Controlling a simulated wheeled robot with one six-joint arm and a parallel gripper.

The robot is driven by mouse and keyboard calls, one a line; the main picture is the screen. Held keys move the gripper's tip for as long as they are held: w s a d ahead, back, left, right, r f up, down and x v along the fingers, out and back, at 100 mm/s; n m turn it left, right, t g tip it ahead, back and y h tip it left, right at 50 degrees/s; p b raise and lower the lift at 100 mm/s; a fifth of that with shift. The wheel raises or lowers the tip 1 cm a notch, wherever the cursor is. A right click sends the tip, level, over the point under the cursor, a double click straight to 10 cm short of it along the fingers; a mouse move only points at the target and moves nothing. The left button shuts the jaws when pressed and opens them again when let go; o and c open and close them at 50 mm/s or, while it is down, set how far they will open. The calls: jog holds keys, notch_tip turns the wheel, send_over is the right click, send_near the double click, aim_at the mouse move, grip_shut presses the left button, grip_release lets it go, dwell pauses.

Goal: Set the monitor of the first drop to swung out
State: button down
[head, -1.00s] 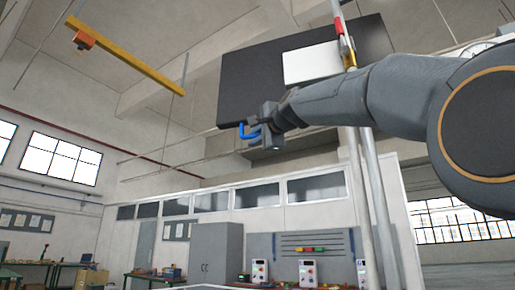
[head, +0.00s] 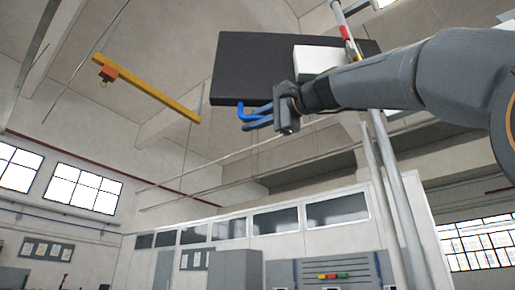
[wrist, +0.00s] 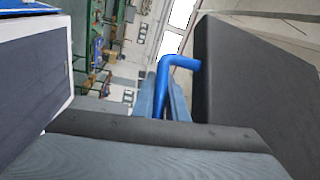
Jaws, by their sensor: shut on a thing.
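The monitor (head: 250,65) is a dark flat panel high up, its dark side facing me in the head view. A white box (head: 315,58) is on it, close to a pole (head: 395,190). A blue bent handle (head: 245,113) hangs from its lower left edge. My gripper (head: 258,123) is at this handle, shut on it. In the wrist view the blue handle (wrist: 180,62) runs between my two bluish fingers (wrist: 165,95), and the dark monitor (wrist: 255,85) stands just to the right. My arm hides part of the box and pole.
A yellow overhead beam (head: 155,90) with an orange block hangs at the upper left, well apart from the monitor. A second slanted pole stands beside the first. Cabinets and a tool board (head: 335,270) stand low in the background.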

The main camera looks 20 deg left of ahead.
jog(key=shift+s+d+f+n+g+b, duration=0.15)
jog(key=shift+s+n+g, duration=0.15)
jog(key=shift+s+g, duration=0.3)
jog(key=shift+s+d+n+g+b, duration=0.15)
jog(key=shift+s+n+g, duration=0.2)
jog(key=shift+s, duration=0.4)
jog(key=shift+a, duration=0.1)
jog(key=c, duration=1.8)
grip_release()
jog(key=shift+s, duration=0.1)
jog(key=shift+o, duration=0.2)
jog(key=b+v, duration=0.2)
jog(key=v, duration=0.6)
jog(key=shift+f, duration=0.1)
